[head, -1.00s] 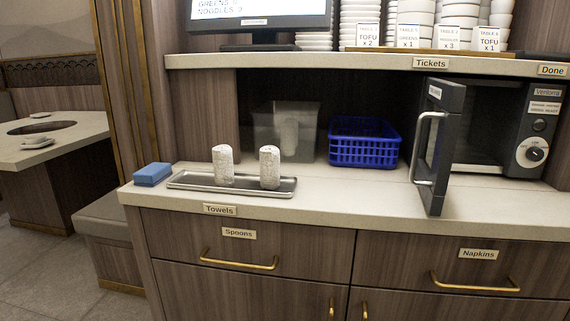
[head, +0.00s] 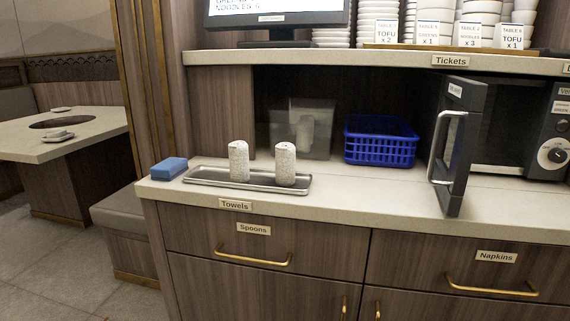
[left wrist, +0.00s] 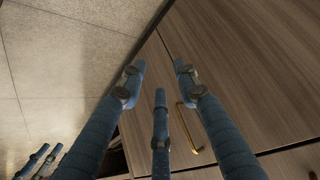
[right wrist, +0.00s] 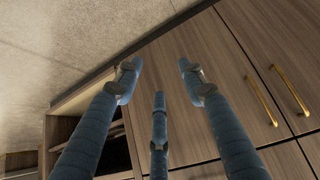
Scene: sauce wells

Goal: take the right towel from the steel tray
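The right towel (head: 285,164) is a white speckled roll standing upright on the steel tray (head: 212,182). A second, similar towel (head: 238,161) stands upright to its left on the same tray. The tray lies on the counter above the "Towels" label. My left gripper (left wrist: 158,70) shows in the left wrist view with its blue fingers spread and nothing between them, facing the floor and cabinet fronts. My right gripper (right wrist: 159,66) is likewise spread and empty in the right wrist view. Neither gripper shows in the head view, and both are away from the towels.
A blue sponge (head: 169,168) lies left of the tray. Behind are a clear bin (head: 318,130) and a blue basket (head: 380,142). An open microwave door (head: 453,150) juts over the counter at right. A shelf (head: 330,59) overhangs the back.

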